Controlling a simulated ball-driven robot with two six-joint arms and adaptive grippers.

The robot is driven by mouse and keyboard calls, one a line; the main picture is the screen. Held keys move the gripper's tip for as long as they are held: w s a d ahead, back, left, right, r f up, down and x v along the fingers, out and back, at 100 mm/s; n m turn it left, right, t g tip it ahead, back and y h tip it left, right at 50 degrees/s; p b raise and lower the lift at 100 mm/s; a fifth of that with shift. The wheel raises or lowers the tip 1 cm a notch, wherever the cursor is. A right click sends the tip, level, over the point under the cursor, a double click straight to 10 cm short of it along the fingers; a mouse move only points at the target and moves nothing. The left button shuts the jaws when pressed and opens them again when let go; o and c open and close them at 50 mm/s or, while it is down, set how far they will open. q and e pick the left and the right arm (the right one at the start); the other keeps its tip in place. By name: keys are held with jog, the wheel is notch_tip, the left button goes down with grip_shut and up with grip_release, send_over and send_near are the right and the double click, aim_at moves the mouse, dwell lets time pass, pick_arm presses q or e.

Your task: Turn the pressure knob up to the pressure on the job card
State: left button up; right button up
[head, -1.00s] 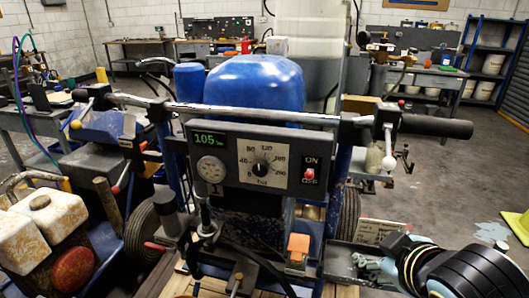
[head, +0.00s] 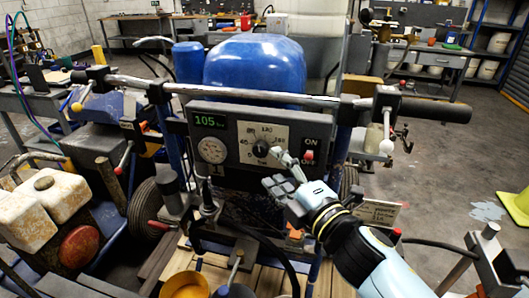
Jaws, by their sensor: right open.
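The black pressure knob (head: 261,148) sits on a pale dial plate (head: 249,135) in the middle of the line striper's control panel. The green display (head: 209,121) at the panel's upper left reads 105. My right gripper (head: 282,171) is open and reaches in from the lower right. Its upper finger is close to the knob's right side and covers part of the dial; I cannot tell if it touches. My left gripper is not in view.
A round gauge (head: 212,150) is left of the dial and a red ON/OFF switch (head: 309,156) is right of it. The handlebar (head: 240,96) runs above the panel. A yellow paint bucket (head: 185,286) stands below.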

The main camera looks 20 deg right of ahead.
aim_at(261, 153)
jog(key=w, duration=0.3)
jog(key=w+a, duration=0.1)
jog(key=w, duration=0.1)
jog(key=shift+w, duration=0.2)
jog(key=c, duration=1.1)
jog(key=b, duration=0.2)
jog(key=shift+f+m+t+b, duration=0.3)
jog(key=shift+f+m+b, duration=0.05)
jog(key=shift+m, duration=0.05)
grip_shut()
jog(key=shift+r+b, duration=0.1)
jog(key=shift+b, duration=0.2)
jog(key=shift+r, duration=0.15)
